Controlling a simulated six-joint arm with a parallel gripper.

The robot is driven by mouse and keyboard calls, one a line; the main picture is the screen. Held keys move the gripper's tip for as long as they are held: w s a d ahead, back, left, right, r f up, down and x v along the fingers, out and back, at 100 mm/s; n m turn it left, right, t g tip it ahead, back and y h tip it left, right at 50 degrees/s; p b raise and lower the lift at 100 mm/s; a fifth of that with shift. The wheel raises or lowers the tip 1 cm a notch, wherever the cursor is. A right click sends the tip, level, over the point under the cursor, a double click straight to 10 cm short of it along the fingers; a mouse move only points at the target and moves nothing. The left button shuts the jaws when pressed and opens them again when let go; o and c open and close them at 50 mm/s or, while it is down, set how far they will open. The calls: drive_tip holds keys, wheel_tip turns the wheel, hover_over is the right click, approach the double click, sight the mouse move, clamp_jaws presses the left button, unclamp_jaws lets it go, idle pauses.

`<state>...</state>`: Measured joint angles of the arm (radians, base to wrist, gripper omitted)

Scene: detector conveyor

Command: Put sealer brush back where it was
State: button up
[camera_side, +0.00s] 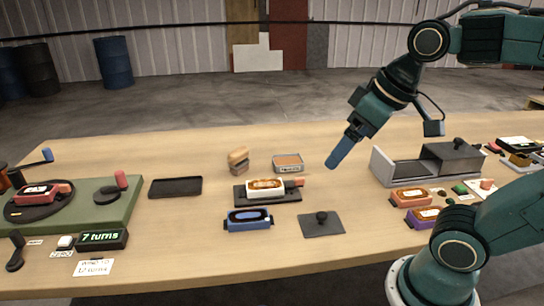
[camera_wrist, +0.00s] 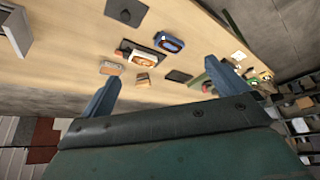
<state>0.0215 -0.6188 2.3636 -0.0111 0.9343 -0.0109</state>
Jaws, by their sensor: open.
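My gripper (camera_side: 333,160) is open and empty, held above the far part of the table, right of the small labelled tray. In the wrist view its two blue fingers (camera_wrist: 162,74) are spread wide. A tan and brown block (camera_side: 238,160), possibly the sealer brush, rests on the table left of that tray; I cannot tell for sure. It also shows in the wrist view (camera_wrist: 143,80). The small labelled tray (camera_side: 288,160) has an orange-brown surface. An empty dark tray (camera_side: 175,187) lies farther left. My gripper touches none of these.
A white unit (camera_side: 265,188) on a dark base and a blue unit (camera_side: 248,221) stand mid-table. A dark plate with a knob (camera_side: 321,225) lies in front. A grey open housing (camera_side: 400,172) stands right. A green turntable station (camera_side: 110,205) is left.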

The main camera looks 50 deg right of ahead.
drive_tip(key=s+f, duration=0.2)
drive_tip(key=s, duration=0.1)
drive_tip(key=shift+s+a+f, duration=0.15)
drive_tip(key=shift+s+f, duration=0.1)
drive_tip(key=shift+f, duration=0.1)
